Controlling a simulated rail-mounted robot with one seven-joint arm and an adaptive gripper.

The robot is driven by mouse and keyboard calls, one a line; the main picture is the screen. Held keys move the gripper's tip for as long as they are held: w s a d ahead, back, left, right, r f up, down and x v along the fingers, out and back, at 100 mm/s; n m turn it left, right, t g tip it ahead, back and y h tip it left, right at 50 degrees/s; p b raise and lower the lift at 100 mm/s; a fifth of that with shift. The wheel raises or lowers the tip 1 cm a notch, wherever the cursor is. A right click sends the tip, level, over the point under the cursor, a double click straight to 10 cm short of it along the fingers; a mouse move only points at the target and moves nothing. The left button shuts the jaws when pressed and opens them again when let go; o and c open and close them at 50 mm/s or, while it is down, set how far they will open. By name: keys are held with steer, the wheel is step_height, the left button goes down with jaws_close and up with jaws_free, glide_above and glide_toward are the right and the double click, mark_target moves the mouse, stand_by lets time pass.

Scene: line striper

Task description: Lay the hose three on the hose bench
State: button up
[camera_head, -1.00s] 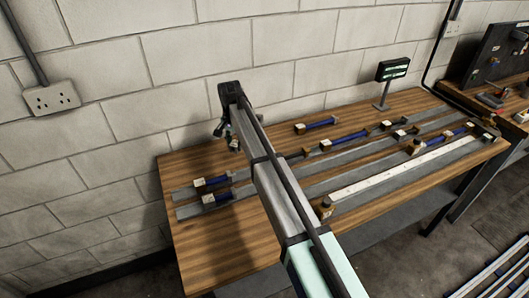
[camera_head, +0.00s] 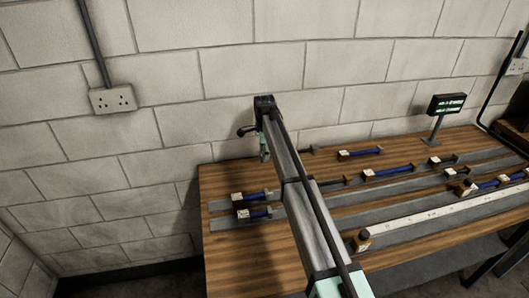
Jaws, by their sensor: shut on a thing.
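The wooden bench (camera_head: 245,268) stands against the wall with long grey strips along its top. Several blue hoses with pale-tagged ends lie on it: two at the left (camera_head: 257,195) (camera_head: 258,213), one at the back (camera_head: 362,153), one in the middle (camera_head: 390,172) and one at the right (camera_head: 487,184). I cannot tell which is hose three. My gripper (camera_head: 264,152) is at the arm's far end, above the back left of the bench near the wall. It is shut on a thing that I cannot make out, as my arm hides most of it.
My arm crosses the bench and hides part of its middle. A small display (camera_head: 446,104) on a stand is at the back right. A long white strip (camera_head: 440,218) with a brown-ended piece (camera_head: 362,240) lies at the front. The front left bench top is bare.

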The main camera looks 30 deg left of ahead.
steer(key=shift+f+b, duration=0.95)
steer(key=shift+f, duration=1.9)
steer(key=o, duration=1.1)
steer(key=shift+o, duration=0.2)
steer(key=shift+r, duration=0.1)
step_height(320, 180, up, 12)
steer(key=shift+f, duration=0.1)
